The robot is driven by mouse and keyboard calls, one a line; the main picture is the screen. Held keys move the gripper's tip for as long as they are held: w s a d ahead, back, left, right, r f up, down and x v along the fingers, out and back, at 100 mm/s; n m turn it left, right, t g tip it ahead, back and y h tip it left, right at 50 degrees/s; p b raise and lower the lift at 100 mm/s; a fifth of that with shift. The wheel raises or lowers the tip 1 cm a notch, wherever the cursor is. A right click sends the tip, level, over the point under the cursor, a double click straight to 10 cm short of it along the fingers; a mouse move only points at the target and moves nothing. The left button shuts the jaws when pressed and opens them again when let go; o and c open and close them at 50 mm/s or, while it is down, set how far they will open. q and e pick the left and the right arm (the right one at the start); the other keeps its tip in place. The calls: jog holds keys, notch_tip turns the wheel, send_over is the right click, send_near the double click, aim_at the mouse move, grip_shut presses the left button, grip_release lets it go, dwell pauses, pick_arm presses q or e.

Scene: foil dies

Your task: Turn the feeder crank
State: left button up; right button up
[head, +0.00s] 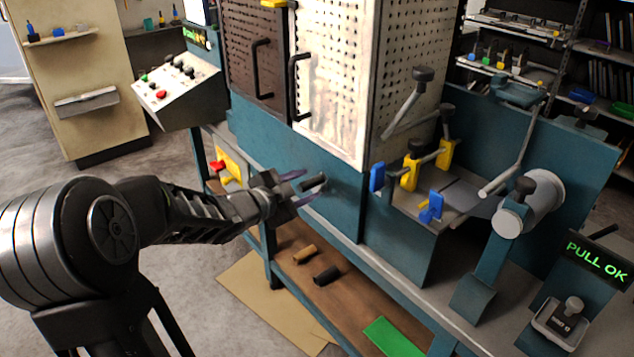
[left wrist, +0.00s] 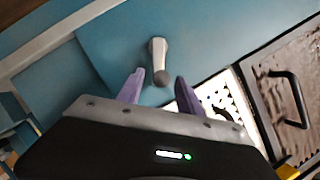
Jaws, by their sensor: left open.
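A small grey crank (left wrist: 158,52) sticks out from the blue-green front panel of the machine, with a rounded grip at its free end. In the head view the crank (head: 314,184) shows just past my left fingertips, partly covered by them. My left gripper (head: 299,188) is open, with purple fingers pointing at the panel. In the left wrist view its fingers (left wrist: 160,80) stand apart on either side of the crank's grip end. I cannot tell whether they touch it or how deep it sits between them. My right gripper is not in view.
Perforated cabinet doors with dark handles (head: 300,85) stand above the panel. Clamps with yellow and blue parts (head: 410,170) and a grey roller (head: 528,205) are to the right. A "PULL OK" display (head: 597,260) glows green. A lower shelf (head: 345,300) holds small dark and tan pieces.

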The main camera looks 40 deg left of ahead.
aim_at(317, 181)
pick_arm(q)
jog(key=x, duration=0.5)
jog(key=shift+w+b, duration=0.25)
jog(key=shift+b, duration=0.1)
grip_shut()
